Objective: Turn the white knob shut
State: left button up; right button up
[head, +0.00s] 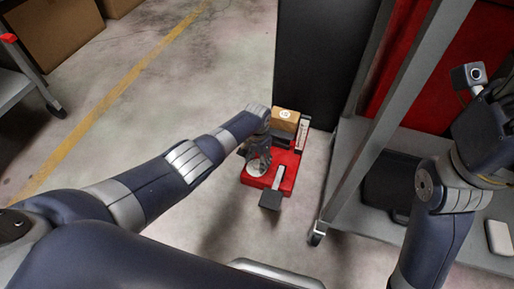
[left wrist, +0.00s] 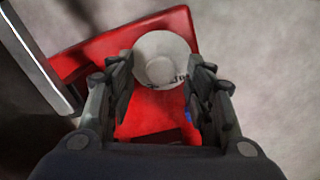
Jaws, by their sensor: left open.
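The white knob (left wrist: 162,60) is round and sits on a red base (left wrist: 150,118) in the left wrist view. In the head view the knob (head: 257,166) shows partly behind my left gripper (head: 257,155), on the red base (head: 247,180) on the floor. My left gripper (left wrist: 160,88) is open, with a finger on each side of the knob's near edge in the left wrist view. I cannot tell whether the fingers touch it. My right arm is at the right of the head view; its gripper's fingers cannot be made out.
A cardboard-coloured box (head: 285,120) sits at the far end of the red base. A dark panel (head: 322,60) stands behind it. A grey cart frame (head: 392,120) with a wheel is close on the right.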

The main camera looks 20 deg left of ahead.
aim_at(257, 163)
pick_arm(q)
notch_tip(257, 163, up, 11)
dwell(0.6)
dwell(0.4)
